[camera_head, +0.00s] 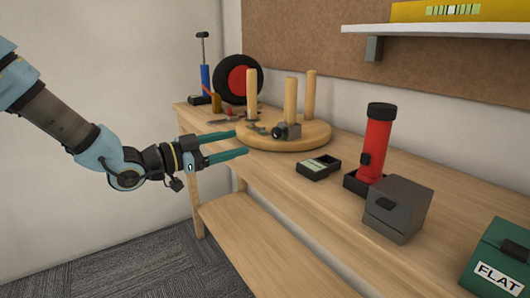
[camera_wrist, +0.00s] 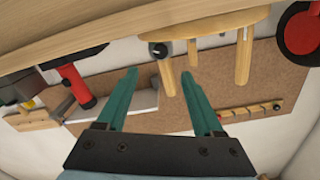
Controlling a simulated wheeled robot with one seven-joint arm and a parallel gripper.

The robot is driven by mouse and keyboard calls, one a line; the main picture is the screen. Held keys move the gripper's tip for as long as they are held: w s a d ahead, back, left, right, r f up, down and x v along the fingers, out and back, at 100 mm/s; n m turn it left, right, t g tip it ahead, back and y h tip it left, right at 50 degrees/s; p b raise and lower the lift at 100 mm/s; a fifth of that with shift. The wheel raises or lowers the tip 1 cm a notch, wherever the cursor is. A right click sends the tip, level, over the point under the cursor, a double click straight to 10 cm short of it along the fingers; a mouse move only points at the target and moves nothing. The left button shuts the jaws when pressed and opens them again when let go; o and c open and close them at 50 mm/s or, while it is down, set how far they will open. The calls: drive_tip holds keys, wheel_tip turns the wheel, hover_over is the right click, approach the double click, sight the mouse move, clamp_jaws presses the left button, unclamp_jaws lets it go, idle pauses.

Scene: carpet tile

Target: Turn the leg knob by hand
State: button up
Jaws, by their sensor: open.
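A round wooden stool seat (camera_head: 310,137) lies upside down on the bench with its legs pointing up. In the wrist view the seat (camera_wrist: 215,22) is at the top and the legs hang downward. A dark knob-like part (camera_head: 287,131) sits at the foot of the front leg (camera_head: 291,98); it also shows in the wrist view (camera_wrist: 158,50) beside that leg (camera_wrist: 167,76). My gripper (camera_head: 240,143) is open and empty, with its two teal fingers pointing at the stool from the left. In the wrist view the knob lies beyond the gap between my fingertips (camera_wrist: 160,74), apart from them.
On the wooden bench (camera_head: 285,176), a small dark tray (camera_head: 318,167), a red flashlight (camera_head: 376,145), a grey box (camera_head: 398,208) and a green FLAT box (camera_head: 501,258) stand to the right. A wheel (camera_head: 238,79) and blue pump (camera_head: 205,78) stand behind. A shelf (camera_head: 440,30) overhangs.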

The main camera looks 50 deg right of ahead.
sight(274, 133)
drive_tip(key=shift+m+t, duration=0.3)
drive_tip(key=shift+m, duration=0.1)
drive_tip(key=x, duration=1)
drive_tip(key=shift+s+d+r, duration=0.2)
drive_tip(key=shift+s+d, duration=0.05)
drive_tip(key=shift+d, duration=0.05)
clamp_jaws()
